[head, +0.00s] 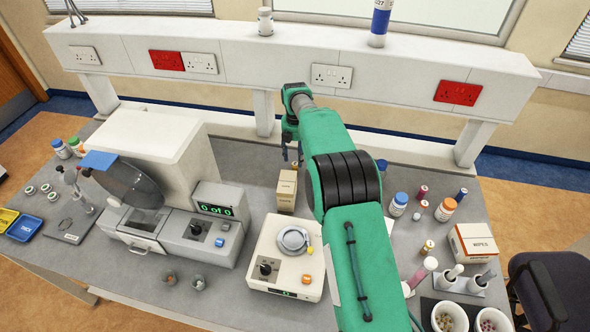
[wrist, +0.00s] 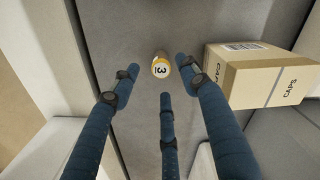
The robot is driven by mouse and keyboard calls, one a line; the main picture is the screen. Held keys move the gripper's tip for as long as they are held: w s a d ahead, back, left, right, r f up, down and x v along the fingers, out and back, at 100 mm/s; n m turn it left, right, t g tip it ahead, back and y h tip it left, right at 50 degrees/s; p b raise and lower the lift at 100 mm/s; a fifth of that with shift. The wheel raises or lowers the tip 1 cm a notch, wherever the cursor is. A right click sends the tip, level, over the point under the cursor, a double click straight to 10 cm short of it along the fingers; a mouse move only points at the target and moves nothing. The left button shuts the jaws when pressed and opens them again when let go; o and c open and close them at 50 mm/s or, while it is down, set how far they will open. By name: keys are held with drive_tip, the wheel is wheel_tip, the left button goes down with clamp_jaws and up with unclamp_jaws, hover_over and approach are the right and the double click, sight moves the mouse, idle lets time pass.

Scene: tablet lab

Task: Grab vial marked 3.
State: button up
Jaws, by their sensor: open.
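The vial marked 3 (wrist: 161,68) shows in the wrist view as a small round top with an orange-yellow rim and a black 3 on white. It stands on the grey bench top. My gripper (wrist: 160,80) has three dark blue fingers, spread open with nothing between them. In the wrist view the vial appears between the left and right fingertips, a little above the lower one. I cannot tell how far below the fingertips it is. In the head view my gripper (head: 292,153) hangs near the back of the bench, and I cannot make out the vial there.
A cardboard CAPS box (wrist: 262,78) stands close right of the vial in the wrist view; in the head view the box (head: 287,190) is just in front of my gripper. A white counting machine (head: 165,150) stands left. Bottles (head: 398,204) stand right. The shelf (head: 300,60) runs behind.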

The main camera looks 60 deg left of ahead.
sight(295, 163)
drive_tip(key=shift+f, duration=2.6)
clamp_jaws()
